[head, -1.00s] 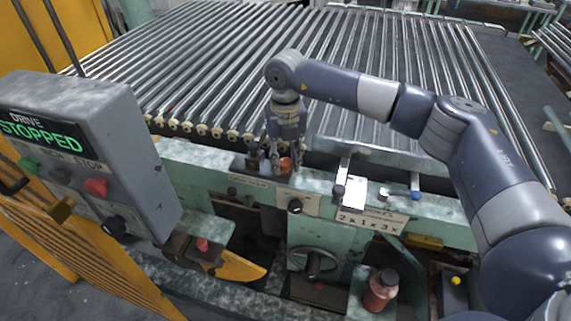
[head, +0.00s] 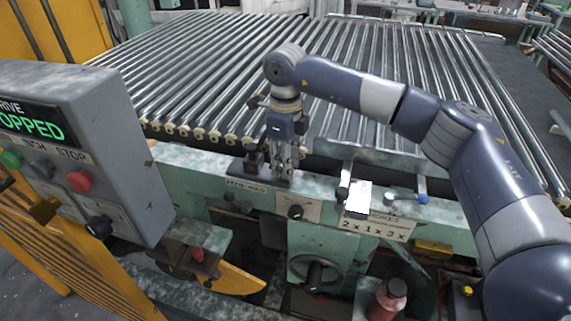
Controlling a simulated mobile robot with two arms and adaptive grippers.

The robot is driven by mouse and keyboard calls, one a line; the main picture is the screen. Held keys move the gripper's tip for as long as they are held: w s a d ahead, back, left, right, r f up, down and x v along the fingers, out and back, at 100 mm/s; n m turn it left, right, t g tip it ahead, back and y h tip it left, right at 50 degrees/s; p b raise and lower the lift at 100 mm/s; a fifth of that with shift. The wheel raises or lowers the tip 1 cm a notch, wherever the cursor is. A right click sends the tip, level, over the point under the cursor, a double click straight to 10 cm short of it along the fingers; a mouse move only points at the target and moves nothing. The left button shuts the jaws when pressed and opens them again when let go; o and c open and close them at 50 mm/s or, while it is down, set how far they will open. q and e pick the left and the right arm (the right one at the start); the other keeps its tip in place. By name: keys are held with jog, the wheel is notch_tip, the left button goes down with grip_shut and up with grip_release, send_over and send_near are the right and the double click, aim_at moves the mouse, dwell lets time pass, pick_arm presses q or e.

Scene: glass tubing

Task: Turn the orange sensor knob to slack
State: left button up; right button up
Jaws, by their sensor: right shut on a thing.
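My right gripper (head: 281,172) points down over the green machine rail, its fingers shut at the place of the orange sensor knob. The fingers hide the knob, so its turned position cannot be read. A dark block (head: 252,165) stands just left of the fingers. A label plate (head: 246,186) is on the rail face below, its text too small to read. My left gripper is not in view.
A grey control box (head: 85,150) reading STOPPED stands at left. The roller conveyor (head: 220,75) lies behind the rail. A handwheel (head: 316,270) and red bottle (head: 388,300) are below.

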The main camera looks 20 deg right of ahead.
jog(key=shift+w+r+n, duration=0.1)
jog(key=shift+r+n, duration=0.05)
jog(key=shift+n, duration=0.95)
jog(key=shift+b, duration=0.3)
jog(key=o, duration=1.1)
notch_tip(320, 180, up, 12)
jog(key=shift+f, duration=0.1)
